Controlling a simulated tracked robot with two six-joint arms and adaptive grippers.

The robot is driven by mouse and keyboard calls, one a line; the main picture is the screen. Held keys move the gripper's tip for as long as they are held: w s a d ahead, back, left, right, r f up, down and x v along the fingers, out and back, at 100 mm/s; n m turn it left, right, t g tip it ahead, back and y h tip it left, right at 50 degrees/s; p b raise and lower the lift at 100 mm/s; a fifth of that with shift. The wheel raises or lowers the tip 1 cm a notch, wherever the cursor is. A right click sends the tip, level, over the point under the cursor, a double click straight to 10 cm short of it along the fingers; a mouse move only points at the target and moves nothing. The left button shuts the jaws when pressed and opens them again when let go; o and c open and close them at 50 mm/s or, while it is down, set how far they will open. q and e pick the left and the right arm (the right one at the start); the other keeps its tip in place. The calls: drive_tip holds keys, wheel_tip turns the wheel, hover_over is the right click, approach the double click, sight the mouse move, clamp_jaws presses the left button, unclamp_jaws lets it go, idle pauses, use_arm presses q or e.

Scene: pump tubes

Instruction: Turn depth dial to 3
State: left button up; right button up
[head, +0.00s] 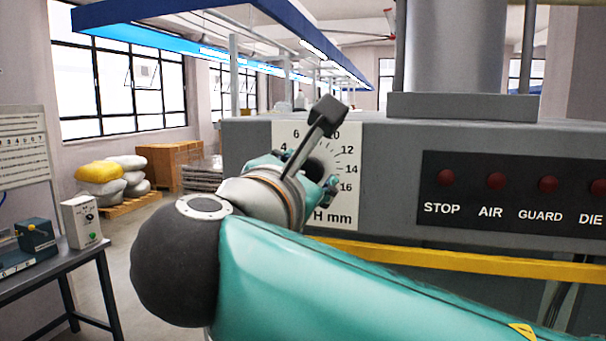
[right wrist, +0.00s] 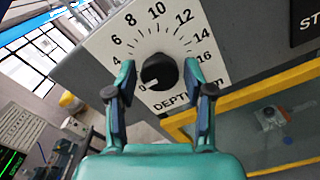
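The depth dial (right wrist: 160,72) is a round black knob on a white scale plate (right wrist: 222,75) with numbers rising clockwise. A small light mark on its lower left edge appears to point towards 0. In the head view the plate (head: 347,204) is partly hidden by my right arm. My right gripper (right wrist: 159,66) is open, with one finger on each side of the knob. Gaps show between fingers and knob, so it does not grip it. In the head view the right gripper (head: 305,168) is in front of the plate. My left gripper is not in view.
Right of the plate is a black panel (head: 515,205) with several red buttons labelled STOP, AIR, GUARD and DIE. A yellow rail (head: 450,262) runs below. At left, a bench (head: 45,262) holds a white box (head: 82,222). Sacks (head: 105,178) lie on a pallet behind.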

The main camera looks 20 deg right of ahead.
drive_tip(key=c, duration=0.8)
drive_tip(key=shift+o, duration=0.2)
drive_tip(key=m+b, duration=0.1)
drive_tip(key=m, duration=0.2)
drive_tip(key=o, duration=1.1)
drive_tip(key=shift+o, duration=0.2)
drive_tip(key=v, duration=1.2)
